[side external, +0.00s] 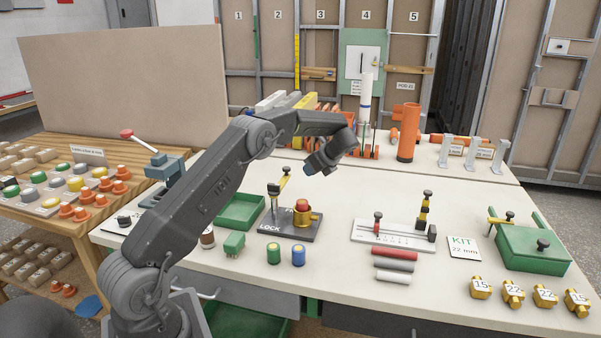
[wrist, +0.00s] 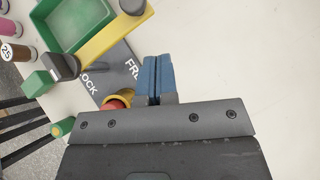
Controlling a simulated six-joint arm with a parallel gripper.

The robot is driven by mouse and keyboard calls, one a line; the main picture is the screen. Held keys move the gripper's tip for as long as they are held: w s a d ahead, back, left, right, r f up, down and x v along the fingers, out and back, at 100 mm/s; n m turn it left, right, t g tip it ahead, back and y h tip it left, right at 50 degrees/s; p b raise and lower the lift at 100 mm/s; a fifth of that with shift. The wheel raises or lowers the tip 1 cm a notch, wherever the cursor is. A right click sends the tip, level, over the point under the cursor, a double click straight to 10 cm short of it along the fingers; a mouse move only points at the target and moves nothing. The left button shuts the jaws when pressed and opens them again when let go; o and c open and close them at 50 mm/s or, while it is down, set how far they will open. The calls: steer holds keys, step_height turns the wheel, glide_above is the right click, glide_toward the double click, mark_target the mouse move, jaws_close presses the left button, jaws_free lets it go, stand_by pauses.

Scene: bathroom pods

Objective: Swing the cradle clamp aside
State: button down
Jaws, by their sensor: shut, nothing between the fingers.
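A dark base plate (side external: 290,235) marked LOCK and FREE stands on the bench. It carries a yellow clamp arm (side external: 283,182) with a black knob (side external: 286,170) and a brass fitting (side external: 302,219) with a red top. In the wrist view the yellow arm (wrist: 112,36) slants across the plate (wrist: 103,84), its knob (wrist: 133,6) at the upper end and a dark block (wrist: 62,67) at the lower end. My gripper (side external: 308,171) is above and to the right of the knob, apart from it. Its blue fingers (wrist: 156,79) are shut and empty.
A green tray (side external: 241,212) and green block (side external: 234,244) lie left of the plate. Green and blue cylinders (side external: 298,255) stand in front. A white slide gauge (side external: 392,232) is to the right. An orange tube (side external: 407,132) stands behind.

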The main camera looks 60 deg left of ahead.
steer(key=w+v, duration=0.1)
steer(key=v, duration=0.8)
steer(key=shift+a, duration=0.4)
steer(key=shift+w+r, duration=0.1)
steer(key=shift+w, duration=0.05)
